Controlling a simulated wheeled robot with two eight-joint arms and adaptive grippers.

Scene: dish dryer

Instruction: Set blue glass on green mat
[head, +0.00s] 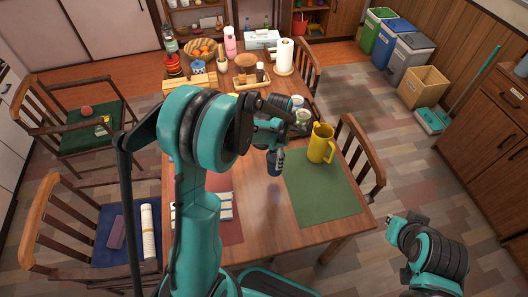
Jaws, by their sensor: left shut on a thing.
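My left gripper (276,152) is shut on the small dark blue glass (274,170) over the table, beside the green mat's left edge. The gripper hides the top of the glass, and I cannot tell whether its base touches the table. The green mat (325,195) lies on the right front part of the table. A yellow pitcher (321,143) stands at the mat's far edge. My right gripper (405,226) is low at the right, off the table; its fingers are too unclear to read.
The wooden table (262,226) has a red mat (228,226) left of the green one, partly behind my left arm. Jars (303,117), a paper towel roll (284,54) and a fruit basket (203,52) stand farther back. A chair (361,155) stands close at the right.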

